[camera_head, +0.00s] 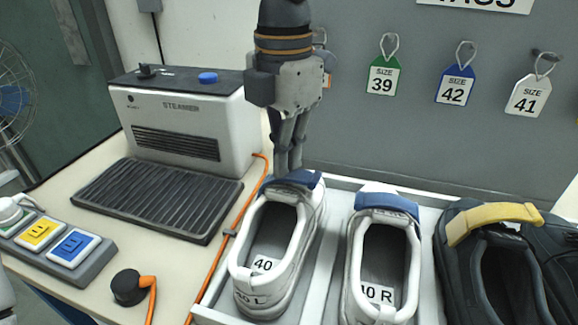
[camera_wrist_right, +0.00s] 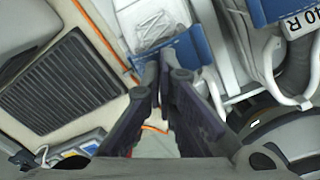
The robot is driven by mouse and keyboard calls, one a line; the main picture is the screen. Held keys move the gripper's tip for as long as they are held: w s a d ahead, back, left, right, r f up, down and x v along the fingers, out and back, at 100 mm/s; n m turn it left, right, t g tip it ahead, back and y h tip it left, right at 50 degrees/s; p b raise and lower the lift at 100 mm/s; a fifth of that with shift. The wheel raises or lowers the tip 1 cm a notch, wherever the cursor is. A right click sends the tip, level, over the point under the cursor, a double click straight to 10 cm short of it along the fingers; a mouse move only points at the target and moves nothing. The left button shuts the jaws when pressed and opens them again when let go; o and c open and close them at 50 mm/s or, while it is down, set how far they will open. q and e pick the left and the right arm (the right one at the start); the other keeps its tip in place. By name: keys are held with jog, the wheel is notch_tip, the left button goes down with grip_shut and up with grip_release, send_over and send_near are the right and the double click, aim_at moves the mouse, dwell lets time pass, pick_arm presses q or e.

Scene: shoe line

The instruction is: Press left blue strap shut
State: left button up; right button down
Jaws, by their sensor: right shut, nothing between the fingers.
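The left shoe (camera_head: 313,222) is white, marked 40 L, and sits in a white tray with its toe toward the back. Its blue strap (camera_head: 307,179) lies across the top near the toe end; it also shows in the wrist view (camera_wrist_right: 192,48). My right gripper (camera_head: 287,174) points down with its fingers shut and empty. Its fingertips are at the strap, seemingly touching it, and hide part of it. The fingertips (camera_wrist_right: 164,72) also overlap the strap in the wrist view. Whether the strap is fully flat cannot be told. My left gripper is out of view.
To the right stand the white 40 R shoe (camera_head: 412,258) with a blue strap (camera_head: 388,204) and a dark shoe with a yellow strap (camera_head: 493,220). A steamer (camera_head: 185,115), its black grille (camera_head: 155,200) and an orange cable (camera_head: 232,232) lie left. A tag wall rises behind.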

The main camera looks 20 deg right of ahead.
jog(key=shift+f, duration=0.55)
notch_tip(320, 180, up, 9)
dwell(0.5)
